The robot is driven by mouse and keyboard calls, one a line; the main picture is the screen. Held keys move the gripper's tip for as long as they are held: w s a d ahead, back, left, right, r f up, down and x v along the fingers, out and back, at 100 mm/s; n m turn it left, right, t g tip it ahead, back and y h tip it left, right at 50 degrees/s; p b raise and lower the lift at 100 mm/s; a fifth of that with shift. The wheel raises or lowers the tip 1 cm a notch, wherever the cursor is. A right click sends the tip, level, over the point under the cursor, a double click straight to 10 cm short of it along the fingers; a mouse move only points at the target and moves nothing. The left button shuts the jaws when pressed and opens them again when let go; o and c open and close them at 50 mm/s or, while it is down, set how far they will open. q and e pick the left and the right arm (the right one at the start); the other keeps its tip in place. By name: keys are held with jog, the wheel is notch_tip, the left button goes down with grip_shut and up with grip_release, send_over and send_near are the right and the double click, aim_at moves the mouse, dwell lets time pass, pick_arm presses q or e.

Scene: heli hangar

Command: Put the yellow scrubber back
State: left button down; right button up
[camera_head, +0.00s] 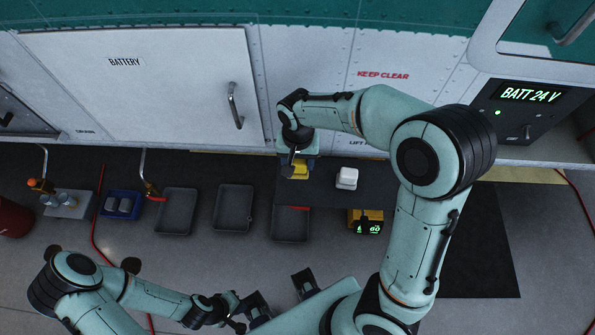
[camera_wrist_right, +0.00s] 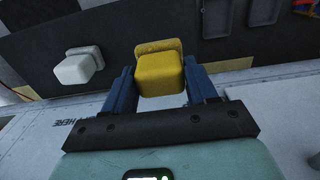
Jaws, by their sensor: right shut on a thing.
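The yellow scrubber (camera_head: 299,171) is held in my right gripper (camera_head: 297,160), just in front of the white panel's lower edge. In the right wrist view the yellow scrubber (camera_wrist_right: 160,73) sits between the two blue fingers of my right gripper (camera_wrist_right: 160,88). The fingers lie against its sides. In the head view the wrist hides part of it. My left gripper (camera_head: 281,294) is at the bottom middle, its dark fingers wide apart with nothing between them.
A white block (camera_head: 347,178) stands right of the scrubber; it also shows in the wrist view (camera_wrist_right: 79,67). Dark trays (camera_head: 176,211), (camera_head: 233,208) and (camera_head: 290,223) lie in a row. A yellow device (camera_head: 366,221) with a green display and a blue bin (camera_head: 121,205) flank them.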

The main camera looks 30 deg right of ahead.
aim_at(297, 171)
notch_tip(297, 171, down, 6)
jog(key=shift+b, duration=0.35)
jog(key=o, duration=0.9)
jog(key=shift+o, duration=0.2)
notch_tip(297, 171, up, 12)
jog(key=shift+r+p, duration=0.1)
jog(key=shift+p, duration=0.8)
